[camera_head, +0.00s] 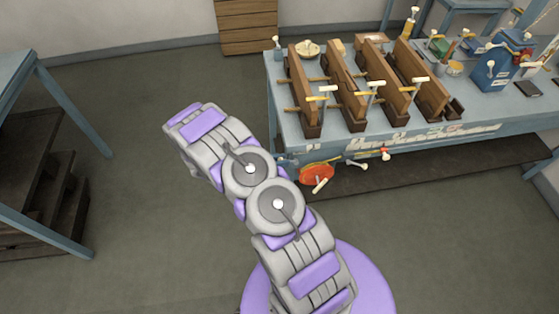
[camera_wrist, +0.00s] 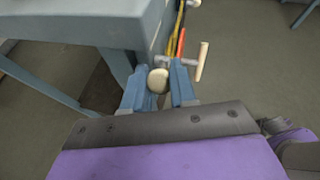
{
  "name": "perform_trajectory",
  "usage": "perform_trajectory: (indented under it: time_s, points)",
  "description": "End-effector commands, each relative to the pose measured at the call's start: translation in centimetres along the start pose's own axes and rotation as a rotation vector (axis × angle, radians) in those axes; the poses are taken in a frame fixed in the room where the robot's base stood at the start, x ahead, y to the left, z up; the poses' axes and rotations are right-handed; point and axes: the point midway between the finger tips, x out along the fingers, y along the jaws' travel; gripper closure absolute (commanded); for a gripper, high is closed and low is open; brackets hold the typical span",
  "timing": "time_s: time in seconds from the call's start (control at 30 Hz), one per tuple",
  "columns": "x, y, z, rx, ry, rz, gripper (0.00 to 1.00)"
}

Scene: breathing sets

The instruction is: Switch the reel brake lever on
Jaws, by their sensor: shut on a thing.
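My gripper (camera_wrist: 158,88) is at the table's front edge, with its two blue fingers shut on a cream rounded knob (camera_wrist: 158,78). The knob looks like the end of the reel brake lever; the lever's shaft is hidden below it. The orange reel (camera_wrist: 181,42) shows edge-on just beyond the fingers, with a cream T-shaped handle (camera_wrist: 201,62) to the right. In the head view the orange reel (camera_head: 312,173) hangs at the table's front, with its T-handle (camera_head: 320,186) facing out.
The blue-grey table (camera_head: 430,137) carries several wooden clamp-like frames (camera_head: 352,100) and a blue device (camera_head: 491,72) at the right. Another cream-knobbed red fitting (camera_head: 385,155) sits on its front. Wooden drawers (camera_head: 247,25) stand behind.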

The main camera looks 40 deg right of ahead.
Motion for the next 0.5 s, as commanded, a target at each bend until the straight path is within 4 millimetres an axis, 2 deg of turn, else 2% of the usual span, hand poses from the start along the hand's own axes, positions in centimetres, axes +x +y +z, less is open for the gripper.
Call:
perform_trajectory:
  time_s: [0.03, 0.3, 0.5]
  points:
    - [-0.04, 0.11, 0.16, 0.001, -0.003, 0.002, 0.73]
    - [-0.02, 0.06, 0.09, 0.001, -0.002, 0.001, 0.48]
    - [-0.02, 0.04, 0.07, 0.001, -0.002, 0.0, 0.48]
